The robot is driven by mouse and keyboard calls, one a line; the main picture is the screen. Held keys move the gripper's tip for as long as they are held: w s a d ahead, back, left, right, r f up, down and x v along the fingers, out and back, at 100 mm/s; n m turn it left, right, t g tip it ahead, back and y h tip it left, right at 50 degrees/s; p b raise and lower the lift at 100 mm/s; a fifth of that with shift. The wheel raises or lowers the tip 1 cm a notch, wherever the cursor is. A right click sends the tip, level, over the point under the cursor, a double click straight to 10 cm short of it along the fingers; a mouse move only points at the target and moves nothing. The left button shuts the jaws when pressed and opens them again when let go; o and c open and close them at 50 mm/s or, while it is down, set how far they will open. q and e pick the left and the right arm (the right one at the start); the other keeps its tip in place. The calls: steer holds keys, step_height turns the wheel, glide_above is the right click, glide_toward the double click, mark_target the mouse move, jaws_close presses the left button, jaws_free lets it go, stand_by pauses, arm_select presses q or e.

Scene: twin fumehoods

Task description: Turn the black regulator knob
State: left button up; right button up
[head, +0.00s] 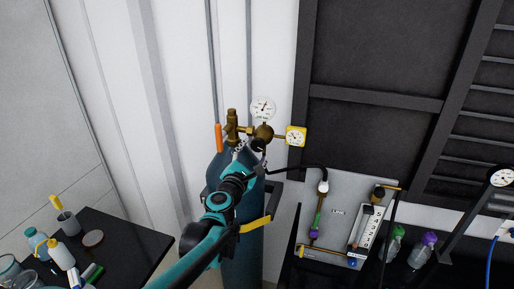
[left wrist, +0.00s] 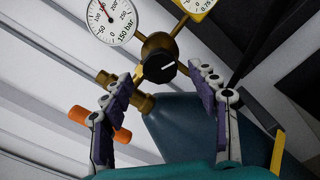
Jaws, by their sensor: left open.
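The black regulator knob (left wrist: 159,69) with a white pointer line sits on the front of the brass regulator (left wrist: 157,44) in the left wrist view. My left gripper (left wrist: 161,77) is open, with one purple-padded finger on each side of the knob and visible gaps to it. In the head view my left gripper (head: 248,152) is in front of the regulator (head: 263,132), at the top of the blue gas cylinder (head: 243,262). There the gripper and wrist largely hide the knob. My right gripper is not in view.
A white round gauge (head: 263,107) and a yellow square gauge (head: 296,136) flank the regulator. An orange part (head: 219,138) is at its left. A flowmeter panel (head: 340,205) stands right. A black table (head: 127,237) with bottles is at lower left.

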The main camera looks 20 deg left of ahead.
arm_select(q)
steer(key=s, duration=0.7)
steer(key=shift+s, duration=0.15)
steer(key=shift+a, duration=0.1)
steer(key=s+d+f+m+g+h+b, duration=0.2)
steer(key=s+d+f+m+b, duration=0.3)
steer(key=f+m, duration=0.3)
steer(key=s+d+f+m+g+h+b, duration=0.25)
steer(key=s+d+f+m+b, duration=0.25)
steer(key=f+m, duration=0.3)
steer(key=s+a+f+m+g+y+b, duration=0.2)
steer(key=s+a+f+m+g+b, duration=0.1)
steer(key=s+f+m, duration=0.2)
steer(key=s+a+f+m+g+y+b, duration=0.3)
steer(key=s+f+m, duration=0.3)
steer(key=s+f, duration=0.3)
step_height(320, 180, down, 4)
steer(key=shift+a+f+m, duration=0.1)
steer(key=shift+a+m, duration=0.2)
steer(key=shift+a, duration=0.1)
stand_by(1.3)
